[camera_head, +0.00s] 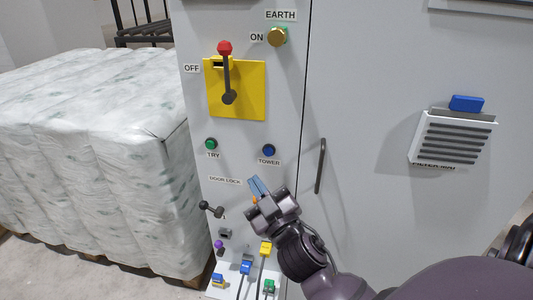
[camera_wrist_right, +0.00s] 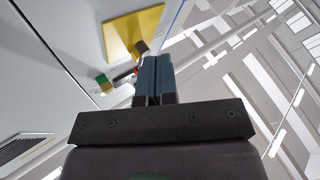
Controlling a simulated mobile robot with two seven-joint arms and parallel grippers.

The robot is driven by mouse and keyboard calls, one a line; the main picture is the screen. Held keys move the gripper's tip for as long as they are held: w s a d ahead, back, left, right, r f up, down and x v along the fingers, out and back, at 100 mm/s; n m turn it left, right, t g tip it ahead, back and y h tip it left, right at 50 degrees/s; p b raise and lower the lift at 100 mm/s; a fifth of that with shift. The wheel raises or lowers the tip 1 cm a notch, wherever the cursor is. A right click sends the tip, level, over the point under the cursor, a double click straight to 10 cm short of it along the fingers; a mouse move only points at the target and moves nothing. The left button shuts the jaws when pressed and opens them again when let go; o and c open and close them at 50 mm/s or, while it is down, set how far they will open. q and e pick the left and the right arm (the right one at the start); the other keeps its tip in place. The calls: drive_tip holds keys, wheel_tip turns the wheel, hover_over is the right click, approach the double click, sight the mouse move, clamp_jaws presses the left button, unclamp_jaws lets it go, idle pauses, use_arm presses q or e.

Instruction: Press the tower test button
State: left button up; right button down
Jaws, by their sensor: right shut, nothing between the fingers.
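The tower button (camera_head: 269,150) is a round blue button in a dark ring on the grey cabinet's front, above its TOWER label. My right gripper (camera_head: 256,184) is just below it and slightly left in the head view, with its blue fingers pointing up toward the panel. The fingers are together and hold nothing. They also show shut in the right wrist view (camera_wrist_right: 154,77), where I cannot make out the blue button. Whether the fingertips touch the panel is not clear, but they are apart from the button. My left gripper is not in view.
The green TRY button (camera_head: 211,144) is left of the tower button. A red-tipped lever (camera_head: 225,62) on a yellow plate (camera_head: 251,91) is above. A door handle (camera_head: 320,166) stands to the right. A black door-lock lever (camera_head: 211,208) and coloured plugs (camera_head: 246,267) are below.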

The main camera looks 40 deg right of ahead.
sight(268, 151)
drive_tip(key=w+d, duration=0.5)
drive_tip(key=d, duration=0.1)
drive_tip(key=shift+w+d, duration=0.3)
drive_tip(key=shift+w, duration=0.05)
idle(0.3)
drive_tip(key=shift+w+d, duration=0.15)
idle(1.9)
drive_tip(key=shift+w+d+p, duration=0.15)
drive_tip(key=shift+d+p, duration=0.05)
drive_tip(key=shift+p, duration=0.1)
drive_tip(key=shift+w+d, duration=0.25)
drive_tip(key=shift+d, duration=0.1)
idle(1.0)
drive_tip(key=shift+a, duration=0.1)
drive_tip(key=shift+s+a, duration=0.55)
drive_tip(key=shift+a, duration=0.05)
